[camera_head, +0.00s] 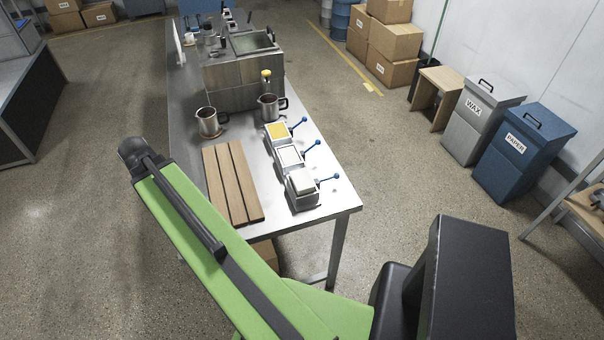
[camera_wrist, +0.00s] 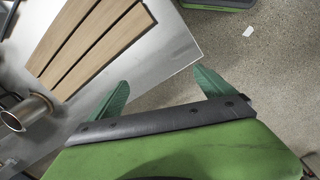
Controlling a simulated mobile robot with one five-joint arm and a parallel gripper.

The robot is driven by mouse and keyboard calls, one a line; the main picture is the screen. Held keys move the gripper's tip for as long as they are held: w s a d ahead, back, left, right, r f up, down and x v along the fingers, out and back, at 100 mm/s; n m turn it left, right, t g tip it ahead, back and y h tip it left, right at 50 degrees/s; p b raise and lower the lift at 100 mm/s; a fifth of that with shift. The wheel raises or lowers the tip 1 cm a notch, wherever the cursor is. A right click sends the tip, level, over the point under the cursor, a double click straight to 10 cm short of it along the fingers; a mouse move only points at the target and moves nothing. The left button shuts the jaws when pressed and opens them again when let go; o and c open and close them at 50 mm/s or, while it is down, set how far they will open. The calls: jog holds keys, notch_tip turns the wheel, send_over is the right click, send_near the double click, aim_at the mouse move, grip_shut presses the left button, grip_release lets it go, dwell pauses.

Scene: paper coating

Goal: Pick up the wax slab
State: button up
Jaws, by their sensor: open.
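My gripper (camera_wrist: 164,86) is open and empty in the wrist view, its two green fingers apart beside the table edge, over grey floor. In the head view, three small metal molds with blue-knobbed handles stand in a row on the metal table. The far one holds a yellow slab (camera_head: 277,131), the middle one a flat white surface (camera_head: 290,155), and the near one a raised pale block (camera_head: 302,181). I cannot tell for sure which is the wax slab. None of the molds shows in the wrist view. A small white piece (camera_wrist: 249,30) lies on the floor there.
Brown wooden slats (camera_head: 231,184) lie left of the molds; they also show in the wrist view (camera_wrist: 92,42). Metal pots (camera_head: 208,122) and a large basin (camera_head: 243,75) stand farther back on the table (camera_head: 335,203). WAX (camera_head: 480,112) and PAPER (camera_head: 520,150) bins stand right.

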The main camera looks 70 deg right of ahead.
jog(key=shift+o, duration=0.3)
jog(key=s+d+r+n+p, duration=0.1)
jog(key=s+d+r, duration=0.1)
jog(key=s+d, duration=0.3)
jog(key=s+d+r+p, duration=0.2)
jog(key=s+d, duration=0.3)
jog(key=d, duration=0.6)
jog(key=shift+s+r+n+g, duration=0.35)
jog(key=shift+r+n+g, duration=0.05)
jog(key=shift+r, duration=0.05)
jog(key=n+g+p, duration=0.1)
jog(key=n+p, duration=0.2)
send_near(302, 178)
jog(key=b+x, duration=0.9)
jog(key=b, duration=0.8)
jog(key=shift+a+f+b, duration=0.1)
jog(key=shift+f+b, duration=0.2)
jog(key=shift+b, duration=0.05)
jog(key=shift+r+h, duration=0.15)
jog(key=shift+h, duration=0.15)
jog(key=c, duration=1.3)
